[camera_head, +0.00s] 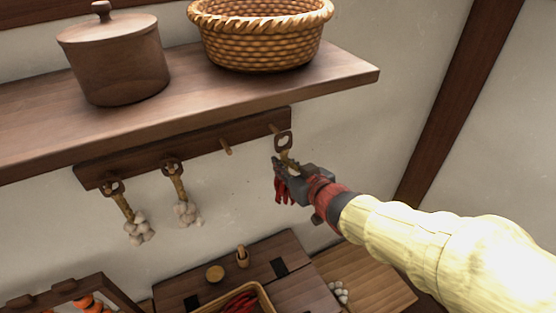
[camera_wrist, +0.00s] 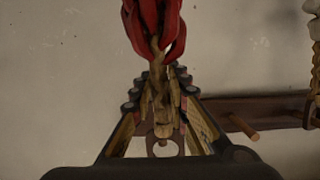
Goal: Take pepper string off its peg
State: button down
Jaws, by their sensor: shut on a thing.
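The pepper string hangs below the right end of the peg rail (camera_head: 190,150). Its red peppers (camera_head: 281,188) show partly behind my gripper, and large at the top of the wrist view (camera_wrist: 156,22). Its brown loop (camera_head: 284,142) is above my gripper, close to the tip of the rightmost peg (camera_head: 273,128). I cannot tell whether the loop is still around that peg. My gripper (camera_head: 284,172) is shut on the tan cord (camera_wrist: 160,85) between loop and peppers.
Two garlic strings (camera_head: 138,228) (camera_head: 186,210) hang on pegs to the left; one peg (camera_head: 226,147) is bare. A shelf (camera_head: 340,82) above holds a lidded pot (camera_head: 115,62) and a wicker basket (camera_head: 262,45). Below are a wooden chest (camera_head: 290,255) and a box of red peppers (camera_head: 262,292).

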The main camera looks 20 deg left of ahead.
jog(key=s+d, duration=0.8)
jog(key=d, duration=0.2)
jog(key=shift+d+r, duration=0.15)
jog(key=shift+r, duration=0.1)
jog(key=shift+s+r+p, duration=0.1)
jog(key=shift+r+p, duration=0.35)
jog(key=shift+s+d+r+p, duration=0.1)
jog(key=shift+s+d+p, duration=0.75)
jog(key=shift+d, duration=0.2)
jog(key=shift+s+d+r+p, duration=0.1)
jog(key=shift+s+d+p, duration=0.75)
jog(key=shift+d, duration=0.2)
jog(key=shift+d, duration=0.1)
jog(key=shift+s+d+f+p, duration=0.1)
jog(key=shift+s+d+p, duration=0.8)
jog(key=shift+d, duration=0.25)
jog(key=shift+s+d+p, duration=0.8)
jog(key=shift+s+d, duration=0.2)
jog(key=shift+d, duration=0.1)
